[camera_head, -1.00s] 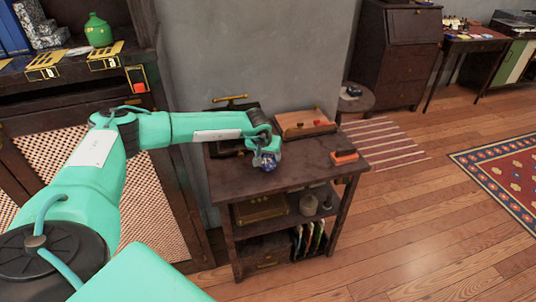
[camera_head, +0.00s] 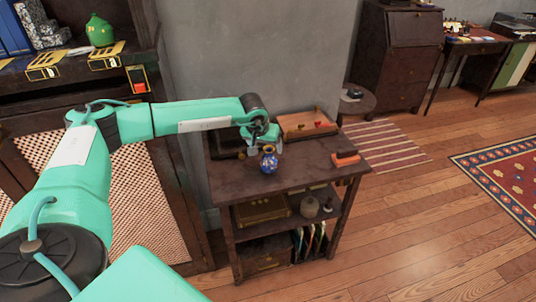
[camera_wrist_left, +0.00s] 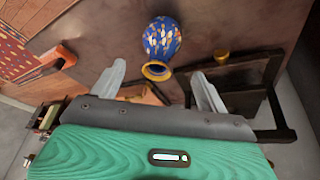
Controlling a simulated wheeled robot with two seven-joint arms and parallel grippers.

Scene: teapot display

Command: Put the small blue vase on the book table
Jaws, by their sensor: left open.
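Thin upright items like books show on this table's bottom shelf. The vase also shows in the left wrist view (camera_wrist_left: 162,36), just beyond the fingertips. My left gripper (camera_head: 264,142) is open and empty, above and behind the vase, apart from it. In the left wrist view its two grey fingers (camera_wrist_left: 161,82) are spread with only a gap between them. My right gripper is not in view.
A wooden tray (camera_head: 305,124) sits at the table's back and a reddish-orange block (camera_head: 345,159) at its right. A dark frame-like object (camera_wrist_left: 265,95) is near my fingers. The tabletop's front is clear. A shelf with a green vase (camera_head: 99,31) stands at left.

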